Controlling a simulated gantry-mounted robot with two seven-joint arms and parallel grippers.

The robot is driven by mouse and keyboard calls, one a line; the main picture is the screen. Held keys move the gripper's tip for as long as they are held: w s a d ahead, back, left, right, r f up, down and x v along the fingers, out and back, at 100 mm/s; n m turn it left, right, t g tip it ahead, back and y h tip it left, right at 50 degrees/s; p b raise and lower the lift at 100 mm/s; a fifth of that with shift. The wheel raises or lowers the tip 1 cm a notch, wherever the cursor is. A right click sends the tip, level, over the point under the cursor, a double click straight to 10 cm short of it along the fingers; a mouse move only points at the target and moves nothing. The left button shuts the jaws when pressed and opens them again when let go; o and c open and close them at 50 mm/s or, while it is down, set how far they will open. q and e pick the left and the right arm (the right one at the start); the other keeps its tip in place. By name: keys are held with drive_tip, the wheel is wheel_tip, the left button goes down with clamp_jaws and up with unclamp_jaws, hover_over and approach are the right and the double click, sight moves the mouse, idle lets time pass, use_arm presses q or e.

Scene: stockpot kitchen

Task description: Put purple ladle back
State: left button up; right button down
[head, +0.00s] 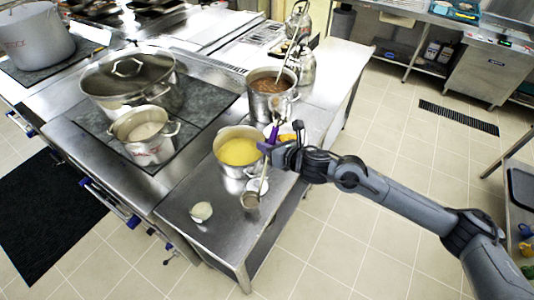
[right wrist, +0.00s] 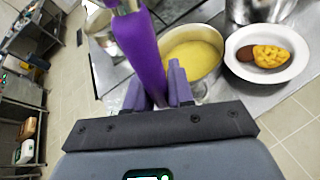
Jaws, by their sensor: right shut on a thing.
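The purple ladle (right wrist: 148,55) has a purple handle and a metal bowl. My right gripper (head: 270,148) is shut on the handle (head: 275,132), which crosses between the fingers in the right wrist view (right wrist: 160,98). In the head view the metal bowl (head: 250,200) hangs low over the steel counter, outside and just in front of the pot of yellow soup (head: 238,152). I cannot tell whether it touches the counter. My left gripper is not in view.
A pot of brown soup (head: 272,88) with a long utensil stands behind. A white dish of food (head: 286,131) sits beside the yellow soup. A small pale round item (head: 201,211) lies in front. A lidded pot (head: 128,82) and a small pot (head: 143,133) stand left.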

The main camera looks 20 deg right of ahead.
wheel_tip(320, 180, down, 4)
drive_tip(key=shift+w, duration=0.1)
idle(0.4)
drive_tip(key=shift+f, duration=0.1)
drive_tip(key=shift+f, duration=0.15)
drive_tip(key=c, duration=1)
unclamp_jaws()
